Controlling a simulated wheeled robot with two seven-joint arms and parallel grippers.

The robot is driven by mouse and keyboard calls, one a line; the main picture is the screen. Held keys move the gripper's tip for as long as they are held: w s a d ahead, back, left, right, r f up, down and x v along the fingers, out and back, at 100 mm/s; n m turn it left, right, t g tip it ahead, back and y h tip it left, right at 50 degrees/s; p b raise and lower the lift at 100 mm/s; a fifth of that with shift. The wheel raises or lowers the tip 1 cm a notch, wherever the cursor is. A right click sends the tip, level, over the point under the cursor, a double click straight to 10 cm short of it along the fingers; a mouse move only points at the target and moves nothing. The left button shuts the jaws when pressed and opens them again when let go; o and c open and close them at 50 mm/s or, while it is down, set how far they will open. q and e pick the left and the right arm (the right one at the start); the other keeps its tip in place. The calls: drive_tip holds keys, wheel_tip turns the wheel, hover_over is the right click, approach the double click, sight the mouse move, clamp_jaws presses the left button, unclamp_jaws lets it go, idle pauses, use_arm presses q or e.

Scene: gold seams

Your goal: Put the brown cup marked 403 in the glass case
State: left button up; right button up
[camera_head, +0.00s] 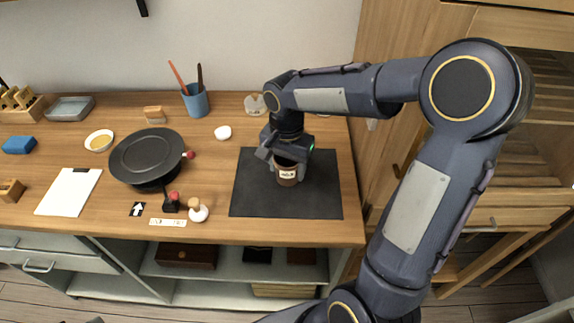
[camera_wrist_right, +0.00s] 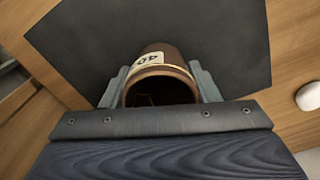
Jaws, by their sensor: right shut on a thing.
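The brown cup (camera_head: 287,174) with a pale label stands on a dark mat (camera_head: 250,198) on the wooden table. My right gripper (camera_head: 285,163) reaches down from above and is shut on the cup. In the right wrist view the cup (camera_wrist_right: 160,66) sits between the two fingers (camera_wrist_right: 160,88), its open rim towards me. Its label shows "40", with the rest turned out of sight. My left gripper is not in view. A wooden cabinet with glass-like panes (camera_head: 547,125) stands at the right; I cannot tell whether it is the glass case.
A black round turntable (camera_head: 147,156), a blue cup with brushes (camera_head: 196,103), a clipboard (camera_head: 68,193), a bowl (camera_head: 99,141) and small tools lie left of the mat. A small white item (camera_head: 223,132) lies near the mat. The mat around the cup is clear.

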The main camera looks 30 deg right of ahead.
drive_tip(key=shift+f, duration=0.2)
drive_tip(key=o, duration=1.1)
drive_tip(key=shift+r, duration=0.1)
